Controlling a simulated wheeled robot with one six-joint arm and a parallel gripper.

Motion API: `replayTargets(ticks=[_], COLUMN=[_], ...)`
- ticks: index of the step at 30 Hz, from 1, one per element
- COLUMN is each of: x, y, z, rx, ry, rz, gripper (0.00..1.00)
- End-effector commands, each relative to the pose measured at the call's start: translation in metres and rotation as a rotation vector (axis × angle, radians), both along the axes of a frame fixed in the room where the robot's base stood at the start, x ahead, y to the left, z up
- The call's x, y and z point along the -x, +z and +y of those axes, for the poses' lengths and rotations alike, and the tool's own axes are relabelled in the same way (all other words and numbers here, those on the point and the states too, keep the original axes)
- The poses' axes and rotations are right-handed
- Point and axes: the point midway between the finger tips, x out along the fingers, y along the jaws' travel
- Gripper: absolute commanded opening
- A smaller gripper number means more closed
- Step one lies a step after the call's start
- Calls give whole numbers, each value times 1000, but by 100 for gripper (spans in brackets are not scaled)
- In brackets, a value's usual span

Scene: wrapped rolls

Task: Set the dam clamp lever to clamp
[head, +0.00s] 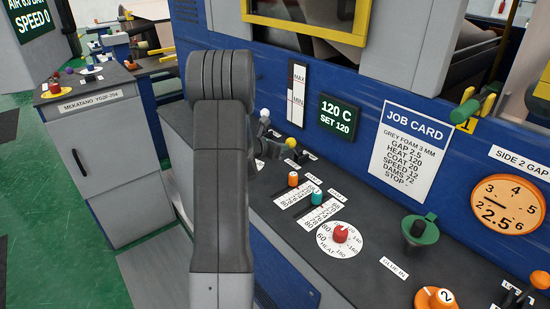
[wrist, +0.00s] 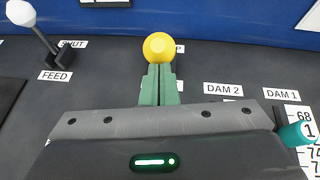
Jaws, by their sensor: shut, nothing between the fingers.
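The dam clamp lever shows as a yellow ball knob (wrist: 158,46) in the wrist view, straight beyond my fingertips. Its stem is hidden behind my fingers. A label ending in "P" is partly covered by the knob. In the head view the yellow knob (head: 291,143) stands on the dark console, just right of my arm. My gripper (wrist: 160,82) has its two green fingers shut together with nothing between them. The fingertips overlap the lower edge of the knob in the picture; I cannot tell whether they touch it. In the head view my arm hides most of the gripper.
A white-knobbed lever (wrist: 22,14) by the FEED and SHUT labels stands at the left. Orange (head: 293,179) and teal (head: 316,198) sliders and a red heat dial (head: 340,233) lie nearer on the console. The blue machine wall (head: 350,150) rises behind.

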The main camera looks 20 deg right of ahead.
Motion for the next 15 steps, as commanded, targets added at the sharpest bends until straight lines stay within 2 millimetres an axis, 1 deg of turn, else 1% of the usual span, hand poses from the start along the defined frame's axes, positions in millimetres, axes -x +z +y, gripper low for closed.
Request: replayTargets(ticks=[1, 3, 15], x=[-1, -2, -13], y=[6, 8, 28], z=[-4, -8, -41], rx=[-30, -56, -49], ry=[-3, -2, -3], rz=[9, 20, 17], gripper=[0, 0, 0])
